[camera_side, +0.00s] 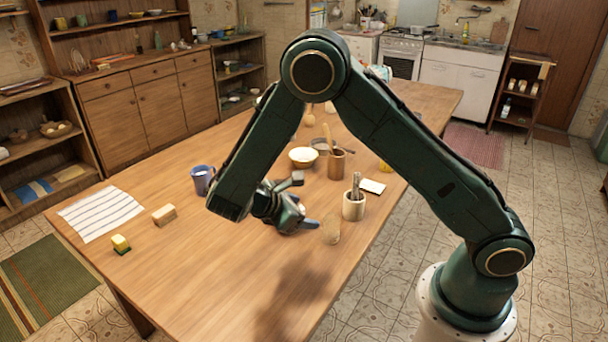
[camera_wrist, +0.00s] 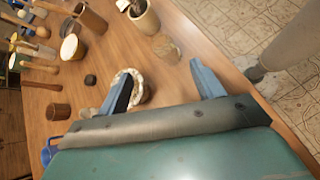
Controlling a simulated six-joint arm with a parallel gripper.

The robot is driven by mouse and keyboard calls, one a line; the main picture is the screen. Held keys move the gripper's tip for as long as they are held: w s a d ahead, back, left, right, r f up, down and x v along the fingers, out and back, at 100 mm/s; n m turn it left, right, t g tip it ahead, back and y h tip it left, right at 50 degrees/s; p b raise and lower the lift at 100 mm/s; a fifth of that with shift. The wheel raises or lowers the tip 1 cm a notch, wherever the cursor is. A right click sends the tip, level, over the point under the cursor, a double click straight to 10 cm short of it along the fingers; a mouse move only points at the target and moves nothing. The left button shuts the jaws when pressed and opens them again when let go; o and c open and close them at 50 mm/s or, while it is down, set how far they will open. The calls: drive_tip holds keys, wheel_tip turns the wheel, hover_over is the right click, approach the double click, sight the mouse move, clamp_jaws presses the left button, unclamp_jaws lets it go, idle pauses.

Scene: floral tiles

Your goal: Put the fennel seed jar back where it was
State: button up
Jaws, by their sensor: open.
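A small see-through jar with a tan tint (camera_side: 331,230), which looks like the fennel seed jar, stands on the wooden table near its front right edge. It also shows in the wrist view (camera_wrist: 167,48), just beyond the gap between my fingers; its contents are too blurred to tell. My gripper (camera_side: 308,220) is low over the table, left of the jar and apart from it. In the wrist view its two blue-grey fingers (camera_wrist: 155,74) are spread with nothing between them. No mark on the table shows the jar's earlier place.
A pale crock with utensils (camera_side: 354,205) stands behind the jar, near a brown utensil pot (camera_side: 336,164). A wavy-rimmed pale dish (camera_wrist: 130,86) lies by the left finger. A blue mug (camera_side: 202,180) stands left.

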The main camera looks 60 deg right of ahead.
drive_tip(key=s+r+m+t+y, duration=0.35)
drive_tip(key=s+r+m, duration=0.2)
drive_tip(key=r, duration=0.35)
drive_tip(key=s+r+m+t+y, duration=0.2)
drive_tip(key=s+r+m+y, duration=0.3)
drive_tip(key=r, duration=0.5)
drive_tip(key=s+a+r+m+t+y, duration=0.1)
drive_tip(key=s+a+r+t, duration=0.1)
drive_tip(key=s, duration=0.7)
drive_tip(key=shift+s+a+r+m, duration=0.2)
drive_tip(key=shift+a+m, duration=0.15)
drive_tip(key=shift+a, duration=0.15)
